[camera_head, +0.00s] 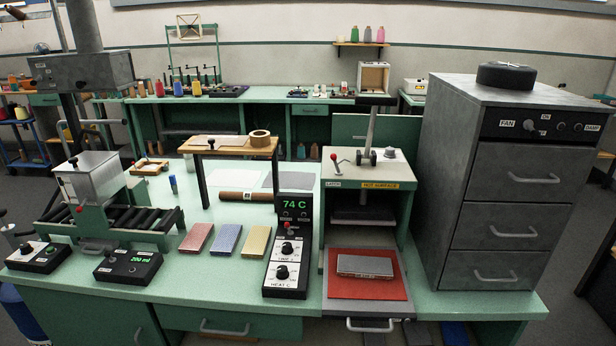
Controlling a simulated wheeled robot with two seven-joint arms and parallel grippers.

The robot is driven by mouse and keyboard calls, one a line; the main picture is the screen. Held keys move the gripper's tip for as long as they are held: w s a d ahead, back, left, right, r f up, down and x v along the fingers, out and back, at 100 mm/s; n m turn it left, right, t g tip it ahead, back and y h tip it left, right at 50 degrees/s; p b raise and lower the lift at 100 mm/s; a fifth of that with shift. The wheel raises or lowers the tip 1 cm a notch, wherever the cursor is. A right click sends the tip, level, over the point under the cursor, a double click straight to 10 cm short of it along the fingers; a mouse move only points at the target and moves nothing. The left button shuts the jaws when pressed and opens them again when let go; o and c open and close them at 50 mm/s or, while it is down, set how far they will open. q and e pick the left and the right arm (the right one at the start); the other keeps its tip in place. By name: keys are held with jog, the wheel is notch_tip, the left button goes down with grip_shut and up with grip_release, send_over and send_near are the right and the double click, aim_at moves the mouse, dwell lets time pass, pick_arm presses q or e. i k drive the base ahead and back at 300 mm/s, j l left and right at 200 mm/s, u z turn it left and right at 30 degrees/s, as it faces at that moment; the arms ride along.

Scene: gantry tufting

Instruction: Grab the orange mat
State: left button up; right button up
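An orange-red mat (345,288) lies flat on the pulled-out tray (372,309) of the green heat press (408,200). A grey flat block (366,266) rests on top of the mat and covers part of its middle. The mat's front and side margins are bare. Neither of my grippers shows in the head view.
A control box (286,250) reading 74 C stands left of the tray, with red, blue and yellow slabs (255,240) beside it. A grey drawer cabinet (514,180) stands close on the right. A "hot surface" label (378,185) marks the press.

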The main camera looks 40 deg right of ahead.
aim_at(348, 266)
jog(key=k+l+z, duration=0.15)
jog(key=z, duration=1.45)
